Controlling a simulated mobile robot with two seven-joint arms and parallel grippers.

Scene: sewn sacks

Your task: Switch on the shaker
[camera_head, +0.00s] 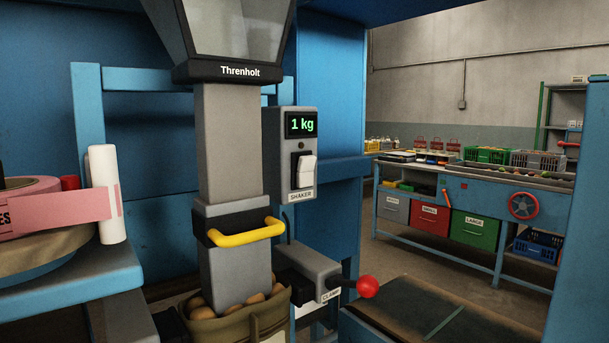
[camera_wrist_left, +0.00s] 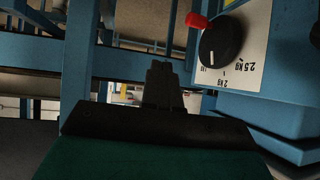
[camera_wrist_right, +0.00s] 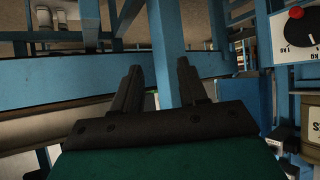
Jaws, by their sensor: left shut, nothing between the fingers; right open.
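The shaker box (camera_head: 291,150) is a grey box on the blue frame, with a green "1 kg" display (camera_head: 300,125) and a "SHAKER" label. Its white rocker switch (camera_head: 306,171) sits on a black plate and looks tilted. The lamp (camera_head: 301,145) above the switch looks dark. Neither gripper shows in the head view. In the left wrist view my left gripper (camera_wrist_left: 161,68) is shut and empty. In the right wrist view my right gripper (camera_wrist_right: 158,70) is open and empty, its fingers apart. The switch shows in neither wrist view.
A grey chute with a yellow handle (camera_head: 247,233) stands left of the box, above a sack (camera_head: 232,328) holding potatoes. A red-knobbed clamp lever (camera_head: 367,287) juts out below. A weight dial (camera_wrist_left: 220,42) shows in the left wrist view. Tape rolls (camera_head: 45,210) lie at left.

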